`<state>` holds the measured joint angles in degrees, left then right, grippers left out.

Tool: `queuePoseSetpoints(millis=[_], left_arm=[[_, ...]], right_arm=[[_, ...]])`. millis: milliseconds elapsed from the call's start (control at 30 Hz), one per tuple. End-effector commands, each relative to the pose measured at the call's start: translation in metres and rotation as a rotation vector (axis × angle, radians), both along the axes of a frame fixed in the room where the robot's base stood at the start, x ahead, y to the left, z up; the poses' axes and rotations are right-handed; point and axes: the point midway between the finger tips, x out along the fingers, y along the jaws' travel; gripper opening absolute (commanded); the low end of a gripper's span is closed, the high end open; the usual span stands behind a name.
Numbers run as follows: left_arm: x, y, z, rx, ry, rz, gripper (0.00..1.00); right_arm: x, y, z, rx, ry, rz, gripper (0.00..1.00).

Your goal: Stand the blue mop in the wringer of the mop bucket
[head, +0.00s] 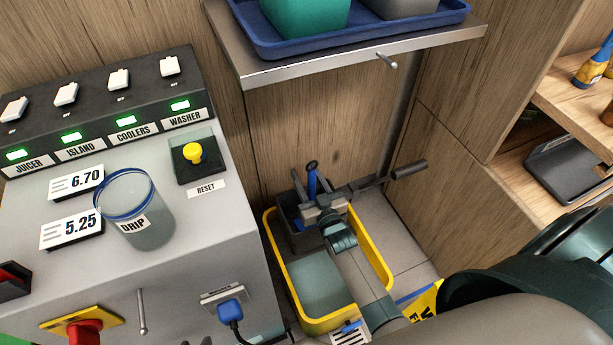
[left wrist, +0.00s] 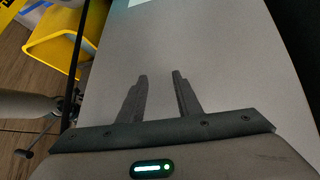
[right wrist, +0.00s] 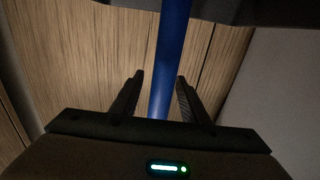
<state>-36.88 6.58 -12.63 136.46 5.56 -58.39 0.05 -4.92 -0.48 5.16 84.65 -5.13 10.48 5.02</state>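The yellow mop bucket (head: 388,262) stands on the floor beside the grey control cabinet, with a dark wringer (head: 290,232) at its far left end. The blue mop handle (head: 312,182) rises at the wringer, seen nearly end-on from above; its mop head is hidden. My right gripper (head: 323,204) is at the handle, above the wringer. In the right wrist view its fingers (right wrist: 160,76) are apart, with the blue handle (right wrist: 172,40) between or just beyond them and a gap on the left. My left gripper (left wrist: 159,75) is open and empty; the head view does not show it.
The grey cabinet (head: 200,255) with a drip cup (head: 150,225) stands left. A metal shelf (head: 350,58) with a blue tray overhangs behind the bucket. A dark lever (head: 408,170) sticks out right of the wringer. A yellow sign (head: 424,302) lies near the bucket.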

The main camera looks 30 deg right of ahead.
Motion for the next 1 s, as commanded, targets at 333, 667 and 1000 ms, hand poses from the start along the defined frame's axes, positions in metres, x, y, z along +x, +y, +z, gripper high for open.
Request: queuePoseSetpoints(millis=[333, 667, 1000], left_arm=[[0.0, 0.0, 0.0, 0.001, 0.002, 0.0, 0.31], [-0.005, 0.004, -0.002, 0.016, 0.031, -0.001, 0.31], [-0.009, 0.011, -0.007, 0.042, 0.073, 0.001, 0.31]], right_arm=[[-0.004, 0.0, -0.002, 0.0, 0.004, 0.0, 0.41], [-0.04, 0.003, -0.002, 0.001, 0.004, 0.0, 0.41], [-0.108, 0.008, -0.002, 0.0, 0.005, 0.0, 0.41]])
